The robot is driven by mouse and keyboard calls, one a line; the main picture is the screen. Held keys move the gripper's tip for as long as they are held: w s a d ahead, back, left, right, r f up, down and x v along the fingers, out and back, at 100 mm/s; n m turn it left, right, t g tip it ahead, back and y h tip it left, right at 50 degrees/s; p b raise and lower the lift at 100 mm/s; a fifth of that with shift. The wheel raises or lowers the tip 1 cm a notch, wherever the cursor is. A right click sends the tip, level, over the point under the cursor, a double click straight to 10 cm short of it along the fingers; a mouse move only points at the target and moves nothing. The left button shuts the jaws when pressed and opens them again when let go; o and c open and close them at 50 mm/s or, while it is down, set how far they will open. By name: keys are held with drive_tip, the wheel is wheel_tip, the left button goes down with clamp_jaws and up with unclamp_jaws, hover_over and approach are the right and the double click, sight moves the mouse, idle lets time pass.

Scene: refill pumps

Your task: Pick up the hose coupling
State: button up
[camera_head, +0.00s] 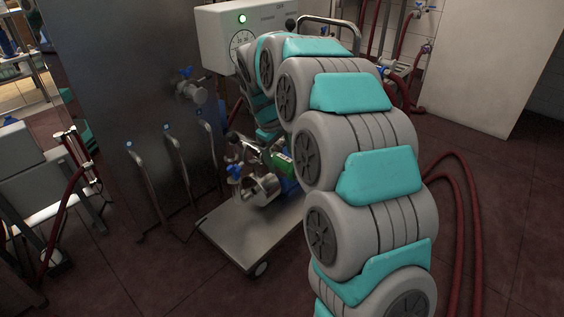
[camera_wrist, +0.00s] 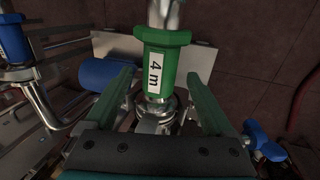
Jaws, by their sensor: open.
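The hose coupling (camera_wrist: 168,50) is green with a white "4 m" label and stands roughly upright in the wrist view, with bare metal above and below it. My gripper (camera_wrist: 160,76) is open, with one finger to the left of the coupling and one to the right. Gaps show between the fingers and the coupling, and it is not held. In the head view a green piece with a pale label (camera_head: 283,161) shows beside my arm above the cart. My gripper is mostly hidden there.
A wheeled steel cart (camera_head: 250,232) carries a pump (camera_head: 262,189) with a blue valve handle. A blue coupling (camera_wrist: 14,42) stands at the left in the wrist view. A white control box (camera_head: 222,38) is behind. Red hoses (camera_head: 468,220) lie on the floor at right.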

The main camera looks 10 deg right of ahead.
drive_tip(key=shift+w+d+f, duration=0.1)
drive_tip(key=shift+d+f, duration=0.05)
drive_tip(key=shift+f, duration=0.5)
clamp_jaws()
idle(0.4)
